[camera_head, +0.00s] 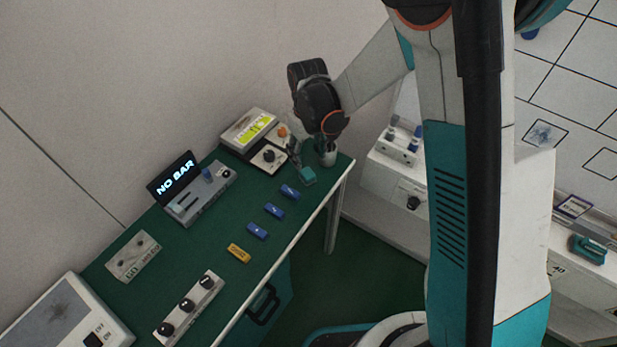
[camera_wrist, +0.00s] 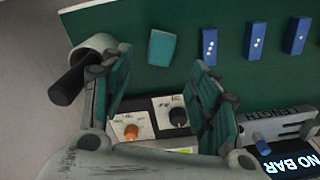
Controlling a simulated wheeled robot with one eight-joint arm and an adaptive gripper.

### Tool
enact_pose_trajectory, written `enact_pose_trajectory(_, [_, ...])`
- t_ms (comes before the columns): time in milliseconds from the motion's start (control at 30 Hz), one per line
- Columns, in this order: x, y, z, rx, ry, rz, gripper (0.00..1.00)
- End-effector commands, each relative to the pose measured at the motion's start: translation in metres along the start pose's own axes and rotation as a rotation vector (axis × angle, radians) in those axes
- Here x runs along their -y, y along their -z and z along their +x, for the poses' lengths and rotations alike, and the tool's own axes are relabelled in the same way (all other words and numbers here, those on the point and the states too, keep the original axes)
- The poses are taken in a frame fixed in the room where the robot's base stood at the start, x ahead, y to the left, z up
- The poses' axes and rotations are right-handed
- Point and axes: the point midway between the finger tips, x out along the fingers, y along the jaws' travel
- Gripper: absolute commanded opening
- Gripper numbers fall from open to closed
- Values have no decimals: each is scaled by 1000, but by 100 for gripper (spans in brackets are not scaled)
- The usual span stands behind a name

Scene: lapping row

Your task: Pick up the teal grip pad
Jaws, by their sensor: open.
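A small teal block that looks like the grip pad (camera_head: 307,176) lies on the green bench near its far right corner. It also shows in the wrist view (camera_wrist: 161,47), lying flat and apart from other things. My gripper (camera_head: 308,148) hangs above that corner, close to the pad in the head view. In the wrist view my gripper (camera_wrist: 162,62) has its two teal-lined fingers spread, with nothing between them. The pad shows just past the fingertips, in line with the gap. I cannot tell the height left above it.
A white cup (camera_wrist: 97,44) with a black-handled item stands close to one finger. Several blue blocks (camera_head: 290,191) and a yellow block (camera_head: 239,253) line the green bench (camera_head: 200,250). A box with knobs (camera_wrist: 155,118) sits below the fingers. A sign reads "NO BAR" (camera_head: 174,178).

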Motion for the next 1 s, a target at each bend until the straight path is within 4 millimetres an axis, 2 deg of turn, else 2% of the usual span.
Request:
enact_pose_trajectory(33, [0,0,10,0,0,0,55])
enact_pose_trajectory(100, [0,0,18,0,0,0,55])
enact_pose_trajectory(367, [0,0,31,0,0,1,55])
enact_pose_trajectory(700, [1,0,75,-1,0,1,55])
enact_pose_trajectory(967, [1,0,77,0,0,1,55])
enact_pose_trajectory(1000, [1,0,77,0,0,1,46])
